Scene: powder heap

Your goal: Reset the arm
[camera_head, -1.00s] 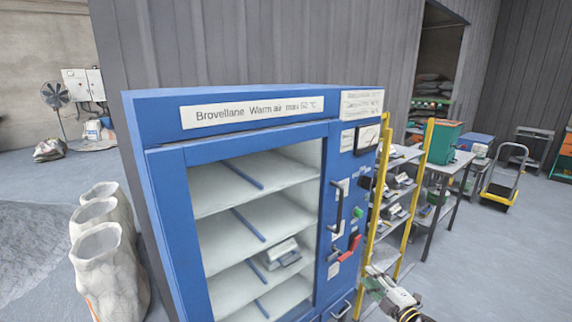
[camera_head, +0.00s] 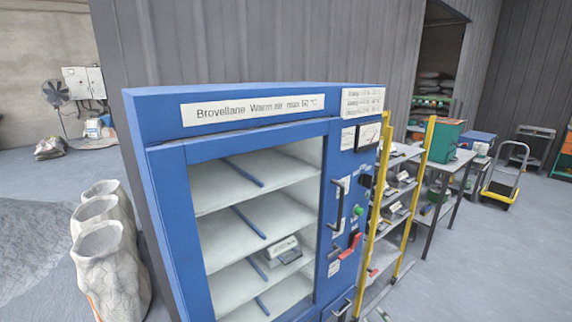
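Neither of my grippers shows in the head view now. Only a small light-coloured piece shows at the bottom edge beside the yellow rack, too cut off to make out. A blue warm-air cabinet (camera_head: 158,205) stands in the middle of the view. Its label reads "Brovellane Warm air max" with a temperature. Its front shows white shelves, and a small grey-white item (camera_head: 284,250) sits on one of the lower shelves. A black handle (camera_head: 338,204) and a red lever (camera_head: 349,245) are on its right side.
A yellow-posted rack (camera_head: 423,170) stands close right of the cabinet. A table with a green bin (camera_head: 444,141) and a trolley (camera_head: 505,180) are farther right. Several open white sacks (camera_head: 110,268) stand left of the cabinet beside a grey heap (camera_head: 35,240).

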